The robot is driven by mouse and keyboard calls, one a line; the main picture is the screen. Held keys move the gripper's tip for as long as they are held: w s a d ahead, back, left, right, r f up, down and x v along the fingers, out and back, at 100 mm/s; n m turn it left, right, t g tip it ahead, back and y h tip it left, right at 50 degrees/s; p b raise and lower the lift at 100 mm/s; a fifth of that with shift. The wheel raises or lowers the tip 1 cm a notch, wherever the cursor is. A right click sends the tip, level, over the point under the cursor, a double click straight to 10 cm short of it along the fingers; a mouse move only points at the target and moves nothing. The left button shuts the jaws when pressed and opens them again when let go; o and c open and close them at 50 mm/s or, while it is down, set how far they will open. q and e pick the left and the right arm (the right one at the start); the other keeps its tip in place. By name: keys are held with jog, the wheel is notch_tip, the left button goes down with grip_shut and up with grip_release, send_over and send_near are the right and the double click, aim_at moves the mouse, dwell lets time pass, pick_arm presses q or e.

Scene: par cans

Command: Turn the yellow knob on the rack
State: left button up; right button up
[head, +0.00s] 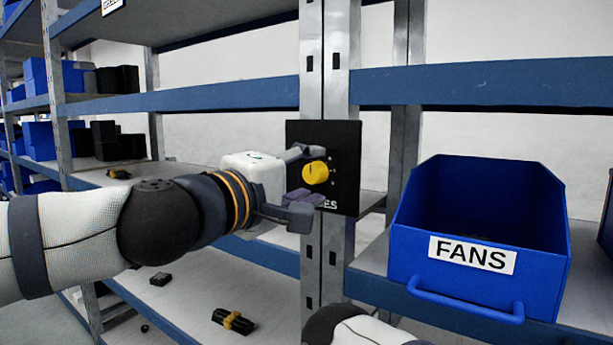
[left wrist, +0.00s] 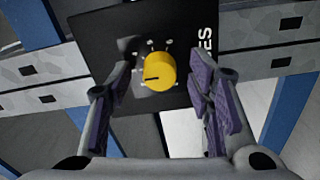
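The yellow knob (head: 316,172) sits on a black panel (head: 345,140) fixed to the rack's metal upright. In the left wrist view the knob (left wrist: 160,71) shows a dark pointer line and a ring of pale marks around it. My left gripper (head: 302,178) is in front of the panel, with one finger above and one below the knob in the head view. In the left wrist view my left gripper (left wrist: 160,100) is open, its purple pads on either side of the knob with gaps to it. My right gripper is not in view.
A blue bin labelled FANS (head: 480,240) stands on the shelf right of the panel. Blue shelf beams (head: 480,85) run behind and beside it. Small dark items, including a bundle with a yellow band (head: 233,321), lie on the lower shelf. Part of my other arm shows at the bottom.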

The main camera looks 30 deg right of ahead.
pick_arm(q)
jog(key=shift+a, duration=0.15)
jog(key=v, duration=1.1)
jog(key=shift+s+a, duration=0.2)
jog(key=shift+a, duration=0.15)
